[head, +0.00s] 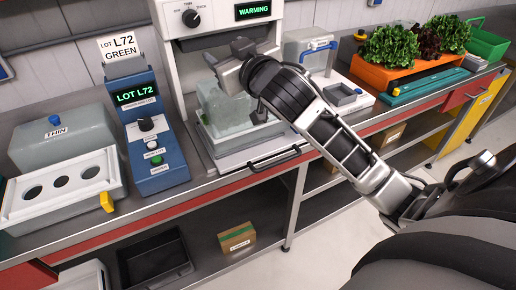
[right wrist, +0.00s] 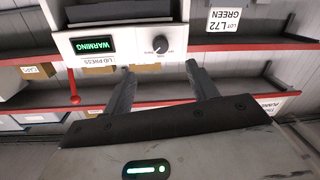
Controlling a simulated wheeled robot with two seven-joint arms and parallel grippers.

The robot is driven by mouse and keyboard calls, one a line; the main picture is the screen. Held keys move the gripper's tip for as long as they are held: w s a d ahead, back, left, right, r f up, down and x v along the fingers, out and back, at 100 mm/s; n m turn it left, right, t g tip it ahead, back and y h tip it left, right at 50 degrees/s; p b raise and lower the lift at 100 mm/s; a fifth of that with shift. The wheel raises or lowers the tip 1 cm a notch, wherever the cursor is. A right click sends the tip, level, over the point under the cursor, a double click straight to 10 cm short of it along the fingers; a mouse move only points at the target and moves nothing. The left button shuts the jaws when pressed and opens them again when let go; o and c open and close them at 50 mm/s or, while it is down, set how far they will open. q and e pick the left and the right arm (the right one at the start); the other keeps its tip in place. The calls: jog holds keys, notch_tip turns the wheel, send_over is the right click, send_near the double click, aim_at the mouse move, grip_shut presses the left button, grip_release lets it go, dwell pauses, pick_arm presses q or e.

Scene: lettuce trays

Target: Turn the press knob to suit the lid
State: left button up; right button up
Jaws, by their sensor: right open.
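The press (head: 213,20) has a black knob (head: 191,18) on its white front panel, with small words above it and a green "WARMING" display (head: 253,10) to the right. The knob (right wrist: 160,45) also shows in the right wrist view; its exact setting is too small to read. A pale translucent piece (head: 215,100) sits in the press. A translucent grey cover marked "THIN" (head: 62,138) with a blue grip stands at the far left. My right gripper (right wrist: 161,78) is open and empty, its fingers pointing toward the panel below the knob, apart from it. My left gripper is out of view.
A blue console (head: 150,130) reading "LOT L72" stands left of the press, under a "LOT L72 GREEN" card (head: 118,46). A white tray with round holes (head: 100,165) is at left. Lettuces in an orange planter (head: 380,75) stand right, beyond a clear bin (head: 310,45).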

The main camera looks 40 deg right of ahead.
jog(key=s+a+f+g, duration=0.1)
jog(key=s+f+g, duration=0.2)
jog(key=f, duration=0.5)
jog(key=s+a+f+g, duration=0.2)
jog(key=s+f, duration=0.3)
jog(key=f, duration=0.4)
jog(key=shift+s+g, duration=0.2)
jog(key=shift+g, duration=0.5)
